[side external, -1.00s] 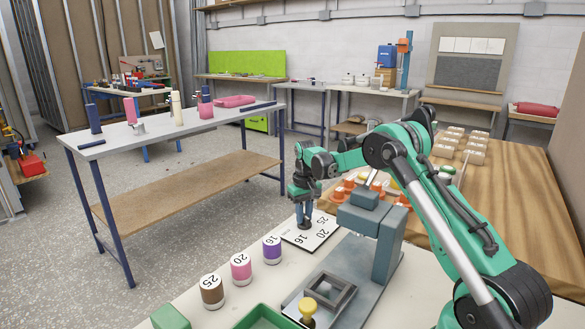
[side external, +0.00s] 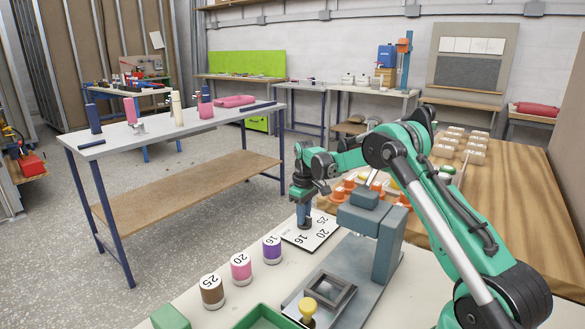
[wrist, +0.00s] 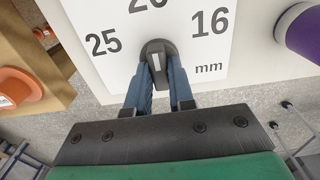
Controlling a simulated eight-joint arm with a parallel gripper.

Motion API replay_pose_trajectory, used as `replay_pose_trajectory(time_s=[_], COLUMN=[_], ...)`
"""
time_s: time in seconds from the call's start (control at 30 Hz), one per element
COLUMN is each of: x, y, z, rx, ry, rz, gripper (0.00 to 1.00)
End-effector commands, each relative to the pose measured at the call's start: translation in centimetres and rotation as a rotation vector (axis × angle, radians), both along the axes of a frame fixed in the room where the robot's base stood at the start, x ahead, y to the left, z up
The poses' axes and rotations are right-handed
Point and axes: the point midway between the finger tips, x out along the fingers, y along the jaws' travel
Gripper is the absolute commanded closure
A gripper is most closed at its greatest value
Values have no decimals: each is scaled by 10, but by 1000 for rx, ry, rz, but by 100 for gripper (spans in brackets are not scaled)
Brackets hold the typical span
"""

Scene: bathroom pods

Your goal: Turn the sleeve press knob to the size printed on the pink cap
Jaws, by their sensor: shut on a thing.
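The pink cap (side external: 241,267) stands on the near table with 20 printed on its top. It is between the brown cap (side external: 212,291), marked 25, and the purple cap (side external: 272,250), marked 16. The white dial plate (side external: 318,238) carries 25, 20 and 16; in the wrist view it shows 25 at left, 20 at top, partly cut off, and 16 at right (wrist: 210,22). The dark knob (wrist: 154,54) has a white mark that points roughly up toward 20. My gripper (wrist: 158,84) is shut on the knob, one blue finger on each side.
The grey press (side external: 385,245) stands right of the dial, with a yellow-handled piece (side external: 308,308) at its front. A green tray (side external: 265,318) is at the near edge. Orange pieces (wrist: 14,87) lie on the wooden table beside the plate.

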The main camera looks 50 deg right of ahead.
Motion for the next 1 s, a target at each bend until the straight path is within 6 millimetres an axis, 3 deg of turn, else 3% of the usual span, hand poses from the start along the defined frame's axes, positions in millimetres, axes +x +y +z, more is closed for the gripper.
replay_pose_trajectory(time_s=[0.2,0.23,0.33,0.67,1.0], x=[1,1,0,0,0], y=[0,0,0,0,0], z=[1,1,0,3,49], rx=[-1,-1,-1,0,0], ry=[-2,-2,-2,-1,-1], rz=[-1,-1,-1,-2,-1], gripper=[100,76,50,50,50])
